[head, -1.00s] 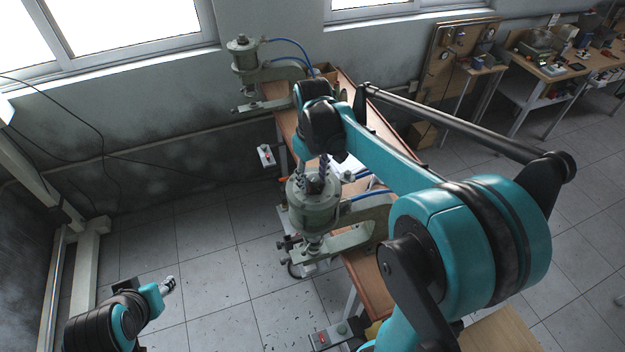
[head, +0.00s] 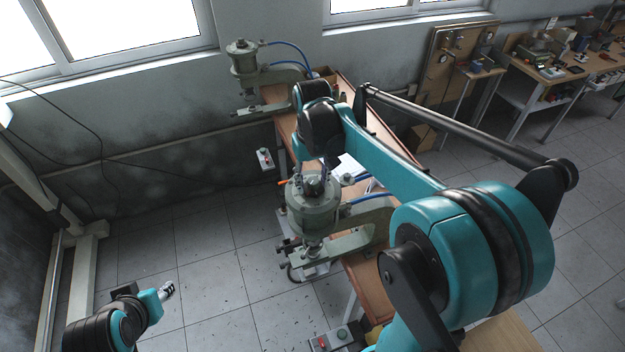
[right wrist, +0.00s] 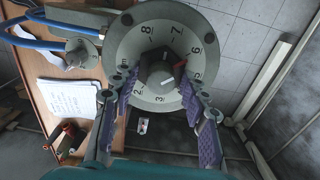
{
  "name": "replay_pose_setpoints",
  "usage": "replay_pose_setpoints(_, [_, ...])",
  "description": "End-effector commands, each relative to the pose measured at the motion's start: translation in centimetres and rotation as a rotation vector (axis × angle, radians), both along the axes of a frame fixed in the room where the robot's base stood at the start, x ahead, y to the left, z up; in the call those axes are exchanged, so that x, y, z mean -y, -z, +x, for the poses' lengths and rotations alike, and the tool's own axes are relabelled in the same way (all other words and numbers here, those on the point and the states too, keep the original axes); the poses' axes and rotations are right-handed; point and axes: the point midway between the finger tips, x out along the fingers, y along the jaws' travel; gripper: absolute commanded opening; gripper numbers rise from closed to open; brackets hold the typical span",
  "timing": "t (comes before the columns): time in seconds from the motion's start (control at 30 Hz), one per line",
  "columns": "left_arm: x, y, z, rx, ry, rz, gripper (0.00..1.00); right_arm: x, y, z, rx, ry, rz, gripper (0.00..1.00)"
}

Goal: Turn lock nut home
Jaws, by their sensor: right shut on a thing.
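The near press (head: 312,212) has a round grey-green head at the table's left edge. In the right wrist view its top is a numbered dial (right wrist: 150,35) with a dark lock nut (right wrist: 158,74) in the middle and a red mark beside the nut. My right gripper (head: 319,180) is on top of this head. Its two purple-padded fingers (right wrist: 160,84) are shut on the lock nut, one at each side. My left gripper (head: 167,290) is over the floor at lower left, far from the press; its opening is too small to tell.
A second press (head: 243,58) stands at the table's far end. Blue hoses run to both presses. White paper (right wrist: 68,98) lies on the wooden table. A small control box (head: 265,158) stands left of the table. The floor at left is clear.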

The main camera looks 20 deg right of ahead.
Motion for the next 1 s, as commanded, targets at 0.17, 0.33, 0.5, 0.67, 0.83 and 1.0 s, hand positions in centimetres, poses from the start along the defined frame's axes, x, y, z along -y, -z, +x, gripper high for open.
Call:
replay_pose_setpoints(0.17, [0.0,0.0,0.0,0.000,0.000,0.000,0.40,0.0,0.0,0.0,0.001,0.001,0.000,0.66])
replay_pose_setpoints(0.33, [0.0,0.0,0.0,0.000,0.000,0.000,0.40,0.0,0.0,0.0,0.000,0.001,0.000,0.66])
replay_pose_setpoints(0.5, [0.0,0.0,0.0,0.000,0.000,0.000,0.40,0.0,-0.4,0.0,0.000,0.000,0.000,0.66])
replay_pose_setpoints(0.67, [0.0,0.0,0.0,0.000,0.000,0.000,0.40,0.0,-2.7,0.0,0.000,0.000,0.000,0.66])
replay_pose_setpoints(0.83, [0.0,0.0,0.0,0.000,0.000,0.000,0.40,0.0,-6.5,0.0,0.000,0.000,0.000,0.66])
replay_pose_setpoints(1.0, [0.0,0.0,0.0,0.000,0.000,0.000,0.40,0.0,-9.8,0.0,0.000,0.001,0.000,0.66])
